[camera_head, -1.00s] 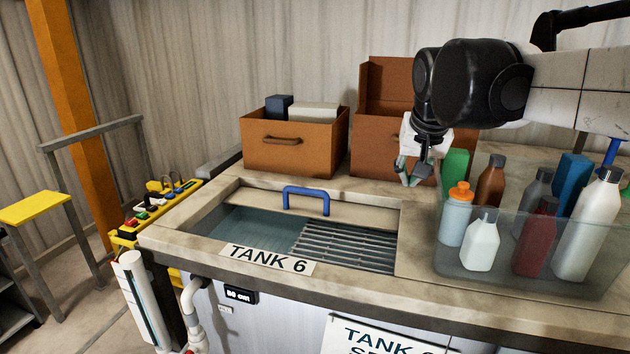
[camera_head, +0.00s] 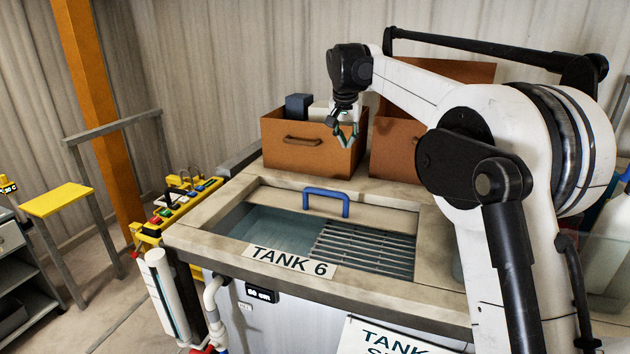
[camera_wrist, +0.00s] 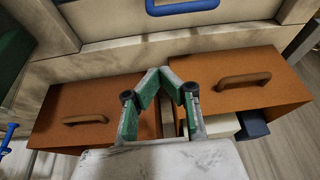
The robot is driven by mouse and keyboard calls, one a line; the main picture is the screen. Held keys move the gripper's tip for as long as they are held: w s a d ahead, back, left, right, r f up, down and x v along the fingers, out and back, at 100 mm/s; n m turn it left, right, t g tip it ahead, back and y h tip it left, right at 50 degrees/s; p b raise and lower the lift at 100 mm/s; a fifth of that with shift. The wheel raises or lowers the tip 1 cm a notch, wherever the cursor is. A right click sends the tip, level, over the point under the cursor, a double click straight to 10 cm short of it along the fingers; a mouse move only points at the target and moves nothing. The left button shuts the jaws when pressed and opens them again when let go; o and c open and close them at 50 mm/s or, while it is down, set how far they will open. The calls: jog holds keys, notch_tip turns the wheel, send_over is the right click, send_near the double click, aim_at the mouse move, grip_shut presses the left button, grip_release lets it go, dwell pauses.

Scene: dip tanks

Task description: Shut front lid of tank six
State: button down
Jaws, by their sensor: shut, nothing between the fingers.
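Tank six has a TANK 6 label (camera_head: 290,262) on its front rim, and its opening shows liquid and a slatted grating (camera_head: 365,248). The lid (camera_head: 385,214), a pale panel with a blue handle (camera_head: 326,198), lies along the back of the opening, leaving the front part uncovered. The blue handle also shows at the top of the wrist view (camera_wrist: 182,5). My gripper (camera_head: 346,143) is shut and empty, above and behind the handle, in front of the left brown box. It shows in the wrist view (camera_wrist: 163,72) with its fingertips together, apart from the handle.
Two brown boxes with handles (camera_head: 302,141) stand behind the tank; the left one holds a dark and a white block. A yellow control box (camera_head: 180,205) is at the left. My arm covers the bottle tray at the right.

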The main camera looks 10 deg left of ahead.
jog(key=w+a+f+p, duration=0.1)
jog(key=w+a+f, duration=0.55)
jog(key=a, duration=0.25)
jog(key=shift+s+a+f+p, duration=0.15)
jog(key=shift+f+p, duration=0.3)
jog(key=shift+f, duration=1.35)
jog(key=shift+s+f+p, duration=0.15)
jog(key=shift+f+p, duration=0.25)
jog(key=shift+f, duration=1.35)
jog(key=shift+s+a+f+p, duration=0.15)
jog(key=shift+f+p, duration=0.3)
jog(key=shift+f, duration=1.35)
